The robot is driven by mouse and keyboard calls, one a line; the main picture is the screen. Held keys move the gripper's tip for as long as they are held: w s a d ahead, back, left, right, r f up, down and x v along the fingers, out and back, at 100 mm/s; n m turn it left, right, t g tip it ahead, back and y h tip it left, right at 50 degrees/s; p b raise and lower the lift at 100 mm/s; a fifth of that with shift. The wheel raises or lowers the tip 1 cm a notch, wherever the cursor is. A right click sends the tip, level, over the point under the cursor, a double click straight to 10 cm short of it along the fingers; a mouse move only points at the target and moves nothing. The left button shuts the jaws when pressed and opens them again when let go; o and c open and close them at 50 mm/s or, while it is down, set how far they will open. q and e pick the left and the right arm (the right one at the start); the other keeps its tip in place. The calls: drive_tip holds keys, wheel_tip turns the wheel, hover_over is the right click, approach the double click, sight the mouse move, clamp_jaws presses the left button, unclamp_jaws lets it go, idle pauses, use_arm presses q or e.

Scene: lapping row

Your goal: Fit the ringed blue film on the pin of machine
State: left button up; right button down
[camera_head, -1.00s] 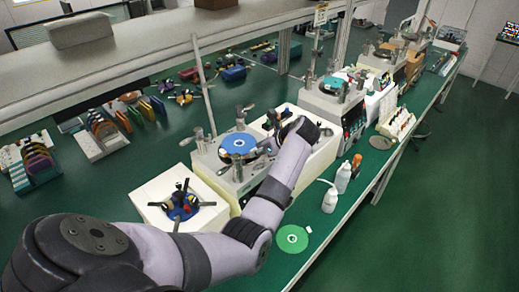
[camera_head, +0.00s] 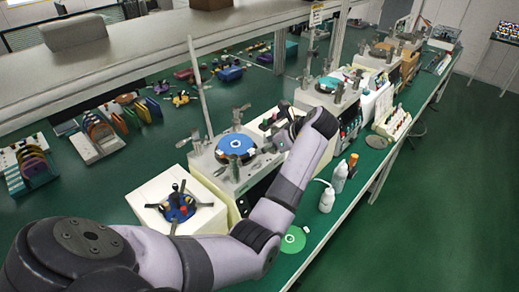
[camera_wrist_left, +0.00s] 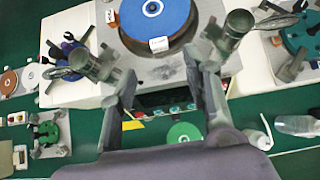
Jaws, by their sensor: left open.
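A blue film disc with a white ring at its centre (camera_wrist_left: 153,9) lies on the round plate of the machine (camera_wrist_left: 172,70). A small white tab shows at its edge. In the head view the same blue disc (camera_head: 236,146) lies flat on top of the grey machine (camera_head: 226,175). My left gripper (camera_wrist_left: 163,68) is open and empty, with its fingers spread over the machine's edge beside the disc. In the head view it (camera_head: 284,125) is partly hidden by my wrist. My right gripper is not in view.
A green disc (camera_head: 293,240) lies on the bench near the front edge. White bottles (camera_head: 327,200) stand to its right. A white box with a black-armed fixture (camera_head: 150,212) stands left of the machine. Upright metal clamp posts (camera_wrist_left: 235,28) rise close to my fingers.

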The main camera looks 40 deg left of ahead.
use_arm(q)
drive_tip(key=shift+v, duration=2.35)
